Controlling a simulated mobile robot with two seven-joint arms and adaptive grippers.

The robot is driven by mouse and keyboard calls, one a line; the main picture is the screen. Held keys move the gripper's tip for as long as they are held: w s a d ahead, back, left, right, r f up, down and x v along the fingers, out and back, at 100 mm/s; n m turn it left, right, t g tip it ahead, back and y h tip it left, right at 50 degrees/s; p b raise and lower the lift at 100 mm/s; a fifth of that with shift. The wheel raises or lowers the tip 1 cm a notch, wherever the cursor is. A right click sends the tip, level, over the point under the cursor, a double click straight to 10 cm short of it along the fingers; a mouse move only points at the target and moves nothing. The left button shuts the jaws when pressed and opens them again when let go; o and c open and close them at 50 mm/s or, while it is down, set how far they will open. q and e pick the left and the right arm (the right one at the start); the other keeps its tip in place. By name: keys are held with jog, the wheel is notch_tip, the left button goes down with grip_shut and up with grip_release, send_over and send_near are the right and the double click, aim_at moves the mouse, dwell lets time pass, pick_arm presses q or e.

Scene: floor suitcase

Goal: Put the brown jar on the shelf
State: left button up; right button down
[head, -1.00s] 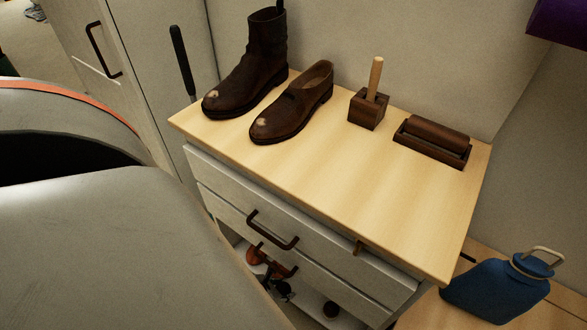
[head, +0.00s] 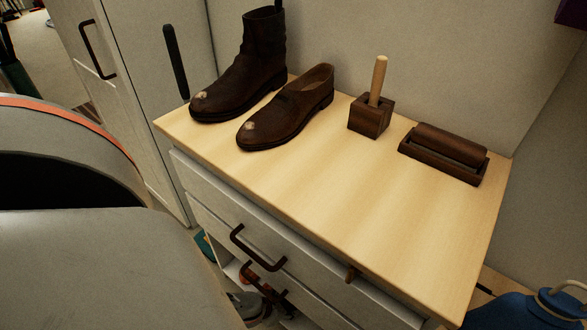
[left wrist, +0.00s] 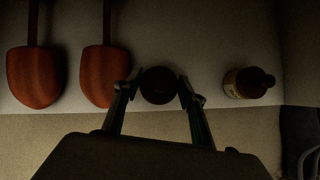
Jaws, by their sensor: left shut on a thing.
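In the left wrist view, my left gripper (left wrist: 159,78) has its two fingers closed on the sides of a dark round object, which appears to be the brown jar (left wrist: 160,90). I see its round dark end between the fingertips, over a pale shelf surface (left wrist: 205,50). I cannot tell whether the jar touches that surface. In the head view, my grey left arm fills the lower left, and the jar cannot be made out there. The cabinet's low open shelf space (head: 232,270) is mostly hidden by my arm and the drawers. My right gripper is not in view.
A small amber bottle with a dark cap (left wrist: 248,83) is right of the jar. Two reddish-brown paddle-shaped items (left wrist: 103,75) are to its left. On the cabinet top (head: 330,190) are a boot (head: 245,70), a shoe (head: 288,108) and two dark wooden items. A blue bottle (head: 530,310) is lower right.

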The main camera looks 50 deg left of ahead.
pick_arm(q)
jog(key=shift+w+a, duration=0.1)
jog(key=shift+w, duration=0.25)
jog(key=shift+s+f, duration=0.1)
jog(key=shift+f, duration=0.1)
jog(key=o, duration=1.5)
